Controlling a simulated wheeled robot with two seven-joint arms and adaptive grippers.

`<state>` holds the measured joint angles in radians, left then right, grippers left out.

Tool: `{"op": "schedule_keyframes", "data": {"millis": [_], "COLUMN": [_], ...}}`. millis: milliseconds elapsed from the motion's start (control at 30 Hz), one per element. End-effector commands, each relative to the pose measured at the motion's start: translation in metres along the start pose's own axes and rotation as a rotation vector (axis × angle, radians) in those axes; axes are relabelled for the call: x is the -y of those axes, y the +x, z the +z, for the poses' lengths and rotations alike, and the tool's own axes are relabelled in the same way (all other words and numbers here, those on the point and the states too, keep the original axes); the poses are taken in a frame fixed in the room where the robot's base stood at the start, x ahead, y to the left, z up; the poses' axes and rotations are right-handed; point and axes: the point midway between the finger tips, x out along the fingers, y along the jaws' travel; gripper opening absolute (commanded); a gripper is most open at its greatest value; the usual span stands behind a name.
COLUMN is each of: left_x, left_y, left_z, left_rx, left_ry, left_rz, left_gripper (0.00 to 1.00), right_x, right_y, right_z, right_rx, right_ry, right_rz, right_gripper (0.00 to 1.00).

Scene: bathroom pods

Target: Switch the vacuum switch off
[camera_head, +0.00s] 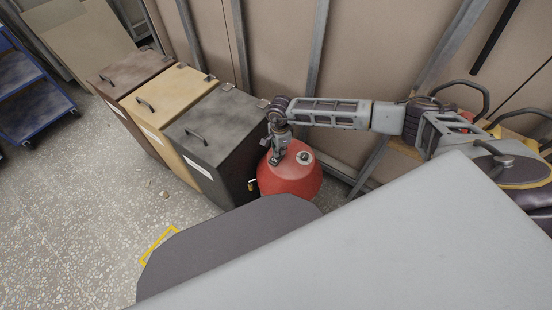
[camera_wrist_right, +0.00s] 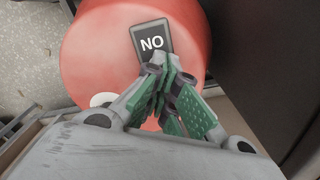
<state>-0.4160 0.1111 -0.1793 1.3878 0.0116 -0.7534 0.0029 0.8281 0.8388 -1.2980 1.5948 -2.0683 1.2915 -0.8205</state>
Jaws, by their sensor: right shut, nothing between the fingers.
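The red vacuum (camera_head: 290,182) stands on the floor beside the dark grey bin, and its rounded red top fills much of the right wrist view (camera_wrist_right: 95,55). A dark switch plate (camera_wrist_right: 153,36) on it carries white letters that read "NO" from this angle, possibly "ON" upside down. My right gripper (camera_head: 277,160) is over the vacuum's top. In the right wrist view its green-padded fingers (camera_wrist_right: 162,66) are shut and empty, with tips at the plate's lower edge. Whether they touch it I cannot tell. My left gripper is not in view.
Brown, yellow and dark grey bins (camera_head: 215,130) with handles stand in a row left of the vacuum. A panelled wall (camera_head: 275,50) is close behind. A blue cart (camera_head: 35,105) stands at far left. Speckled floor (camera_head: 75,215) is open at left.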

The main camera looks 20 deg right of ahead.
Motion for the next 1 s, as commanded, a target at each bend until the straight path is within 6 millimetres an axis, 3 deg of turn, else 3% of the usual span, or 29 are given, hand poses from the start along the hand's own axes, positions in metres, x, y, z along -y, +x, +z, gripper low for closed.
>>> {"op": "schedule_keyframes", "data": {"millis": [1000], "left_x": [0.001], "left_y": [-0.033], "left_z": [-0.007], "left_rx": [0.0], "left_ry": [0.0], "left_rz": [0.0], "left_gripper": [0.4], "right_x": [0.0], "right_y": [-0.05], "right_z": [0.0], "right_rx": [0.0], "right_ry": [0.0], "right_rz": [0.0], "right_gripper": [0.0]}}
